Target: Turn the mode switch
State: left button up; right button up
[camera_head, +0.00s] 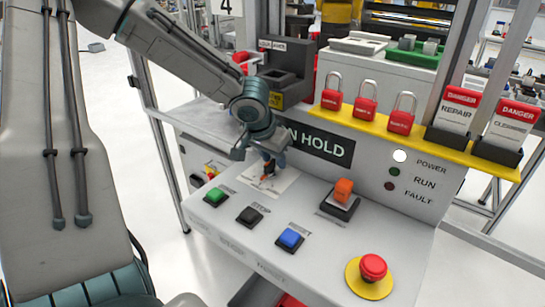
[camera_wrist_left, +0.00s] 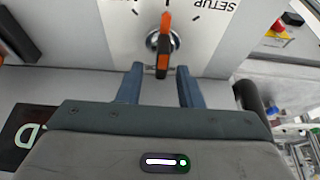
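The mode switch is a small orange and black knob (camera_head: 267,181) on a white label plate on the sloped panel. In the left wrist view the knob (camera_wrist_left: 163,45) points roughly up in the picture, with printed marks and the words SETUP around it. My left gripper (camera_head: 268,162) is over the switch. In the left wrist view its two blue fingers (camera_wrist_left: 160,80) are apart, one on each side of the knob's near end, with gaps showing. The fingers do not visibly touch the knob. My right gripper is out of view.
Green (camera_head: 215,196), black (camera_head: 250,216) and blue (camera_head: 290,238) buttons sit in front of the switch. An orange rocker (camera_head: 343,190) and a red emergency stop (camera_head: 372,267) are to the right. Red padlocks (camera_head: 365,103) hang on a yellow rail behind.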

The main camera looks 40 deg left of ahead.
pick_arm(q)
jog(key=shift+c, duration=0.4)
grip_shut()
jog(key=shift+r+m+p, duration=0.15)
jog(key=shift+m+p, duration=0.15)
jog(key=shift+p, duration=0.4)
jog(key=m+h+p, duration=0.1)
jog(key=m+p, duration=0.1)
jog(key=p, duration=0.2)
jog(key=m+p, duration=0.2)
jog(key=p, duration=0.1)
jog(key=shift+s+d+r+h+p, duration=0.1)
jog(key=shift+d+r+h+p, duration=0.1)
jog(key=shift+h+p, duration=0.2)
jog(key=m+p, duration=0.2)
jog(key=p, duration=0.3)
jog(key=m+g+h+p, duration=0.1)
jog(key=p, duration=0.4)
jog(key=shift+s+d+f+m, duration=0.1)
jog(key=shift+d+m, duration=0.05)
jog(key=shift+m, duration=0.25)
jog(key=shift+f+m+p, duration=0.2)
jog(key=shift+m+p, duration=0.2)
jog(key=shift+p, duration=0.5)
